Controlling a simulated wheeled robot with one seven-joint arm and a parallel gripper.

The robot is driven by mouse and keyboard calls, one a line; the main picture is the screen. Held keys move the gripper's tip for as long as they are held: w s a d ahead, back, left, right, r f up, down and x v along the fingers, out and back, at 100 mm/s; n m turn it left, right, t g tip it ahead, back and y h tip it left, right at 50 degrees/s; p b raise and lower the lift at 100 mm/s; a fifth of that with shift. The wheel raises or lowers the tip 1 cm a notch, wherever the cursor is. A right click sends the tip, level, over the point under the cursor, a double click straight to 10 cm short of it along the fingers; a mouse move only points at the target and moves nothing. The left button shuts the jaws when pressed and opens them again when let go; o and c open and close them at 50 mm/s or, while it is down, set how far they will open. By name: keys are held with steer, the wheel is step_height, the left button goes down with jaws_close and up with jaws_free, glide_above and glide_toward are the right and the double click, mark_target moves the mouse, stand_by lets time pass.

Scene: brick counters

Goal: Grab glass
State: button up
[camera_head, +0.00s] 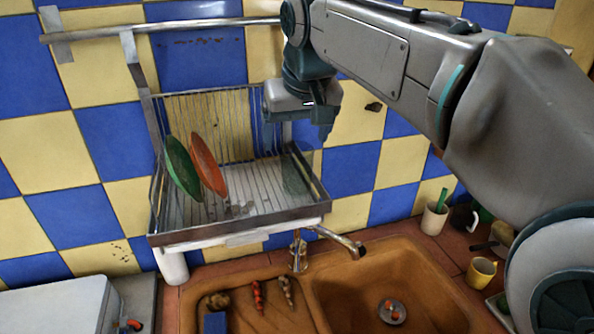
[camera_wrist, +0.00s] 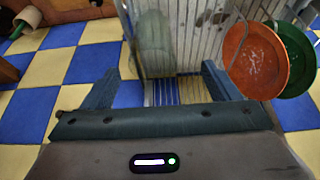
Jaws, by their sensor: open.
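A clear greenish glass (camera_head: 297,173) stands at the right end of the wall-mounted dish rack (camera_head: 238,226). It is see-through, so its outline is faint. In the wrist view the glass (camera_wrist: 152,42) shows above the gap between my fingers, apart from them. My gripper (camera_head: 300,115) is above the rack's right back part, higher than the glass. In the wrist view my gripper (camera_wrist: 162,80) is open, with nothing between its fingers.
A green plate (camera_head: 182,168) and an orange plate (camera_head: 207,163) stand at the rack's left. A rail (camera_head: 170,26) runs above. Below are a faucet (camera_head: 335,240) and brown sink (camera_head: 360,285). Cups, including a yellow mug (camera_head: 481,272), stand at right.

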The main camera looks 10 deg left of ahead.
mark_target(295, 165)
steer(key=x, duration=1)
steer(key=shift+w+d+f, duration=0.2)
steer(key=shift+w+d, duration=0.1)
steer(key=shift+w, duration=0.2)
steer(key=c, duration=1.2)
